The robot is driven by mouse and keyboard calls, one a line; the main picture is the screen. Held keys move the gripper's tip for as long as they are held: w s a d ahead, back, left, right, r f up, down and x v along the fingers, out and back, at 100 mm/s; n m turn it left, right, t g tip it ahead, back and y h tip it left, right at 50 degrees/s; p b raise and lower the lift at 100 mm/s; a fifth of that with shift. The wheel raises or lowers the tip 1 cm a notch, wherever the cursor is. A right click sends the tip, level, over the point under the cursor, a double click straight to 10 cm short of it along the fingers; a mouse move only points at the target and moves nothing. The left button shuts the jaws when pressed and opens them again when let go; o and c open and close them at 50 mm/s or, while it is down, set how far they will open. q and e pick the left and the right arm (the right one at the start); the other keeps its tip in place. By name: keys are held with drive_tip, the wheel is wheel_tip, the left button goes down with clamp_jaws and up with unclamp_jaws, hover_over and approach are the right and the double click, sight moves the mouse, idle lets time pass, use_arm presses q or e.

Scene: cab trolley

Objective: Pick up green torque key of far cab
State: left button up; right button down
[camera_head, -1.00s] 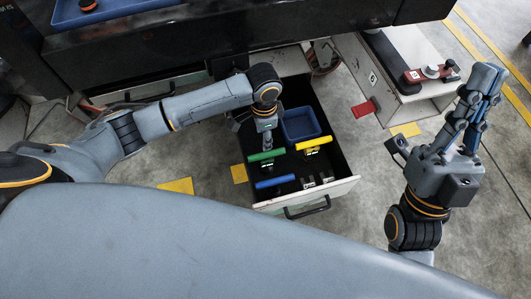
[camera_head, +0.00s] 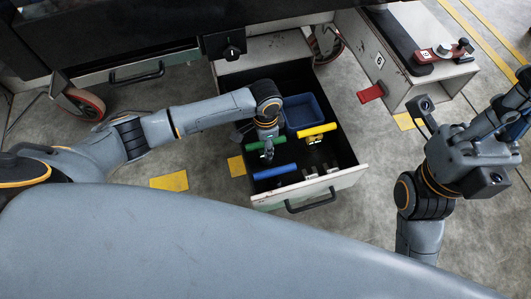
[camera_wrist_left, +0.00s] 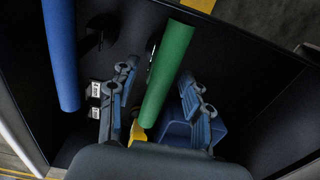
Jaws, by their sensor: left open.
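The green torque key (camera_head: 253,147) lies in the open drawer, its green handle partly hidden by my left gripper (camera_head: 267,153) in the head view. In the left wrist view the green handle (camera_wrist_left: 168,75) runs lengthwise between the two fingers of my left gripper (camera_wrist_left: 158,75). The fingers are apart, one on each side of the handle, with gaps showing at both sides. My right gripper (camera_head: 512,112) is raised at the right edge of the head view, away from the drawer. Its fingers are partly cut off, so its opening cannot be told.
A blue-handled key (camera_head: 275,172) lies nearer the drawer front (camera_head: 310,188), and a yellow-handled key (camera_head: 316,130) is to the right. A blue bin (camera_head: 302,112) sits at the back. A side cab with a red tool (camera_head: 440,50) stands to the right.

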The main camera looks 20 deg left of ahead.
use_arm(q)
drive_tip(key=shift+f, duration=0.2)
clamp_jaws()
idle(0.3)
